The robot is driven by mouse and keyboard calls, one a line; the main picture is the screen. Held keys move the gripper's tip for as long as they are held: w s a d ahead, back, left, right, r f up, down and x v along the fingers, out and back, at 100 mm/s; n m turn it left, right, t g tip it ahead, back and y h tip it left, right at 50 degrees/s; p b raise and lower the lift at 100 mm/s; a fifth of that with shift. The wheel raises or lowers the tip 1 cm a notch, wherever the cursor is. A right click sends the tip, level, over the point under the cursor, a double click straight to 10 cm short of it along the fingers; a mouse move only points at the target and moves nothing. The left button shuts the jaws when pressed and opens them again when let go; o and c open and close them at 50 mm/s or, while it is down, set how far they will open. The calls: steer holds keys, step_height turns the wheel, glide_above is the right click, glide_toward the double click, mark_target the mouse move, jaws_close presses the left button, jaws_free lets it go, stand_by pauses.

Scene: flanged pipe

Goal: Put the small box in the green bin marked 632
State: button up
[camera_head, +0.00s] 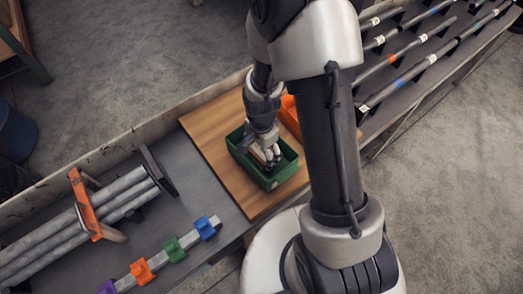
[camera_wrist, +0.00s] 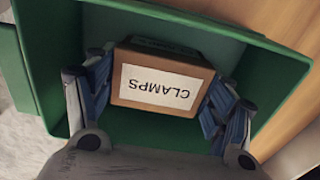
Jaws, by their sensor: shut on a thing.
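The green bin (camera_head: 286,171) stands on a wooden board in the middle of the head view; no number on it is readable. In the wrist view the bin (camera_wrist: 45,60) surrounds my gripper from below. My gripper (camera_head: 268,160) reaches down into the bin. In the wrist view my gripper (camera_wrist: 158,97) is shut on a small brown cardboard box (camera_wrist: 163,68), one finger on each side. The box has a white label reading CLAMPS, upside down in this view. It is within the bin's walls; I cannot tell whether it touches the floor.
An orange bin (camera_head: 289,113) stands beside the green one, partly behind my arm. The wooden board (camera_head: 207,125) has free room to the left. Grey pipes (camera_head: 90,220) lie at lower left, near coloured clamps (camera_head: 174,249). Several rods (camera_head: 405,50) fill a rack at upper right.

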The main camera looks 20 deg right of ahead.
steer(key=o, duration=1.3)
steer(key=shift+f, duration=0.15)
step_height(320, 180, up, 12)
steer(key=p, duration=0.4)
step_height(320, 180, up, 13)
steer(key=n+t, duration=0.2)
steer(key=n, duration=0.3)
glide_above(261, 151)
steer(key=s, duration=0.3)
steer(key=s+r+n+t, duration=0.2)
steer(key=s+r+n, duration=0.6)
steer(key=s+r, duration=0.2)
steer(key=shift+s+d+n+t, duration=0.15)
steer(key=shift+s+n+t, duration=0.15)
steer(key=shift+s, duration=0.7)
steer(key=shift+r, duration=0.1)
